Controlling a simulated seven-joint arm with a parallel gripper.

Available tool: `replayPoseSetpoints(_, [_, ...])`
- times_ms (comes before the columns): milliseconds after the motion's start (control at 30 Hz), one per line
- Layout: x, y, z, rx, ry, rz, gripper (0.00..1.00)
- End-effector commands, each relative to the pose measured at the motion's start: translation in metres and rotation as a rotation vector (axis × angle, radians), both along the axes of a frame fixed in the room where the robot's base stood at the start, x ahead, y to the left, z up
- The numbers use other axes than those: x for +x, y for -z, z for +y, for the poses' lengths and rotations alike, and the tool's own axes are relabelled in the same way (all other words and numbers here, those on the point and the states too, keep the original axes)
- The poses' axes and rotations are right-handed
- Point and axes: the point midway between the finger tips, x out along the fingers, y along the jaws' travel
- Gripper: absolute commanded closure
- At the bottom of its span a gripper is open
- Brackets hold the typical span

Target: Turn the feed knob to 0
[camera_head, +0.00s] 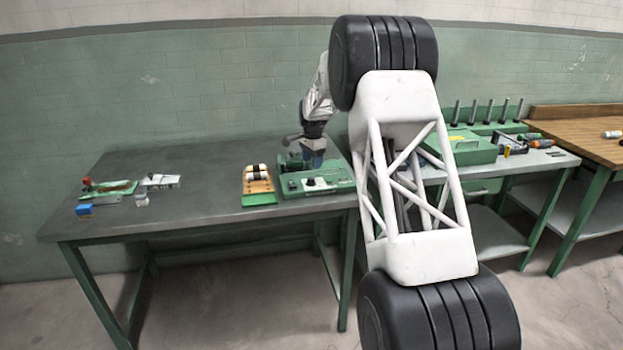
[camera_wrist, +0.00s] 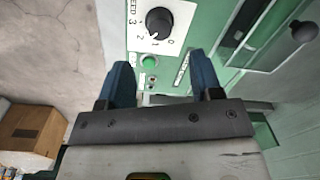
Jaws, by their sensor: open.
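The black feed knob (camera_wrist: 158,22) sits on a white dial plate (camera_wrist: 183,14) marked FEED with 0, 1, 2 and 3. Its white pointer line appears to be at 1. The plate is on a green machine (camera_wrist: 222,62), which also shows on the table in the head view (camera_head: 290,184). My gripper (camera_wrist: 162,70) is open, with its blue fingers apart and nothing between them. The knob lies beyond the fingertips in the wrist view, and I see no contact. In the head view my gripper (camera_head: 313,155) is over the machine; the knob is too small to identify there.
A green button (camera_wrist: 150,61) and small switches lie beside the dial. A lever with a dark ball (camera_wrist: 303,31) is at the right. On the table (camera_head: 190,200), a wooden rack of bobbins (camera_head: 258,198) stands left of the machine. The table's middle is clear.

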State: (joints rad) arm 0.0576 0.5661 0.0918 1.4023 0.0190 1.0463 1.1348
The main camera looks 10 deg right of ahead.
Motion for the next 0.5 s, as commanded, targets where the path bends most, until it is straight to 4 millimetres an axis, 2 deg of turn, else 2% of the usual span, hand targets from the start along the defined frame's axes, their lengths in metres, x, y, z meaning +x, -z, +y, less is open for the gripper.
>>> replayPoseSetpoints(300, [-0.0003,0.0001,0.0001,0.0,-0.001,0.0,0.41])
replayPoseSetpoints(500, [0.0002,0.0086,0.0002,0.0,-0.001,-0.001,0.41])
